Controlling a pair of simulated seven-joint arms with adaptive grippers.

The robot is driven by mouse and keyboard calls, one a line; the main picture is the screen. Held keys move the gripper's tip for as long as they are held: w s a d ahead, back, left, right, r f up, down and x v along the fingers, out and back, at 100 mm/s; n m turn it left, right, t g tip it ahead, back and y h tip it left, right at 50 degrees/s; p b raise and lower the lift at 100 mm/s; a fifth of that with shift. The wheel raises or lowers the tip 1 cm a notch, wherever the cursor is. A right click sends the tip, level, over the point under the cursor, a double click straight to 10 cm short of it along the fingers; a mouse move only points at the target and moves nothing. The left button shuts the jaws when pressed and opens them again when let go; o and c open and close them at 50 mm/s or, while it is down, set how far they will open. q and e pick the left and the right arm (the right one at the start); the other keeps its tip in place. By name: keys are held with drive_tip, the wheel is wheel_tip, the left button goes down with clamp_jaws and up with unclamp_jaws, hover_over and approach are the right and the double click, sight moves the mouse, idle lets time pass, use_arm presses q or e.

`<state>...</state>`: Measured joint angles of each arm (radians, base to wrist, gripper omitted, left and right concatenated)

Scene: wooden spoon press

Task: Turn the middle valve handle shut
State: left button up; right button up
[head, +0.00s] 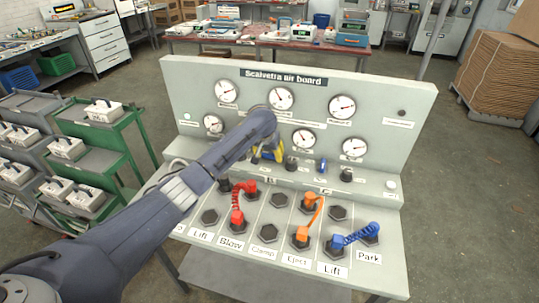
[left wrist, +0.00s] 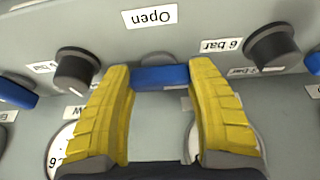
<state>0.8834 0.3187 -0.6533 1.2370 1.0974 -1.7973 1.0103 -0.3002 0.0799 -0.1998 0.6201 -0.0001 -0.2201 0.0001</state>
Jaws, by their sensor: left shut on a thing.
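My left gripper (head: 268,154) reaches over the board to the row of valves and knobs, its yellow fingers partly hidden by my arm in the head view. In the left wrist view the fingers (left wrist: 160,82) are shut on the middle valve handle (left wrist: 160,77), a blue bar. The bar lies crosswise between the two pads, with a finger at each end. An "Open" label (left wrist: 150,16) sits beside this valve, upside down in that view. My right gripper is not in view.
Black knobs flank the held handle, one (left wrist: 75,68) to the left and one (left wrist: 272,48) to the right. Another blue valve handle (head: 322,165) stands to the right. Gauges (head: 281,98) rise behind. Red (head: 240,200), orange (head: 310,215) and blue (head: 355,236) hoses lie in front.

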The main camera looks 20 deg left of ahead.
use_arm(q)
drive_tip(key=shift+f, duration=0.1)
drive_tip(key=o, duration=0.9)
drive_tip(key=shift+v, duration=6.05)
